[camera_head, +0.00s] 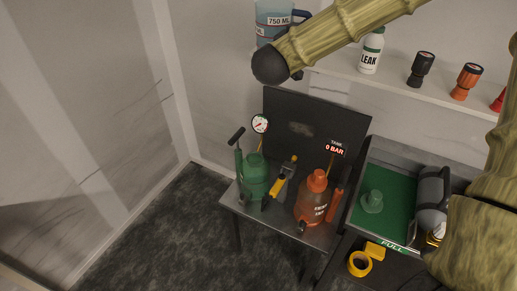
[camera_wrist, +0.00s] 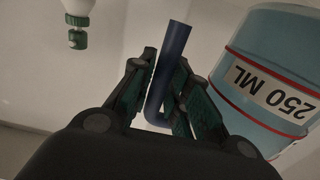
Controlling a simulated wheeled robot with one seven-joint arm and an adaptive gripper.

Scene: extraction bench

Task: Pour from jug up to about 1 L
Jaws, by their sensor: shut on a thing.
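The jug (camera_head: 274,20) is a translucent blue measuring jug with a 750 ML label, at the top of the head view, raised near the back wall. In the wrist view the jug (camera_wrist: 262,60) shows a 250 ML mark and a red line. My gripper (camera_wrist: 165,85) is shut on its dark blue handle, which stands between the two fingers. In the head view my arm hides most of the gripper and part of the jug. A green tank (camera_head: 255,178) with a pressure gauge and an orange tank (camera_head: 313,203) stand on the bench below.
A white LEAK bottle (camera_head: 369,56) stands on the wall shelf (camera_head: 340,69), beside a black nozzle (camera_head: 421,70) and an orange nozzle (camera_head: 466,81). A display reads 0 BAR (camera_head: 335,148). The floor at left is clear.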

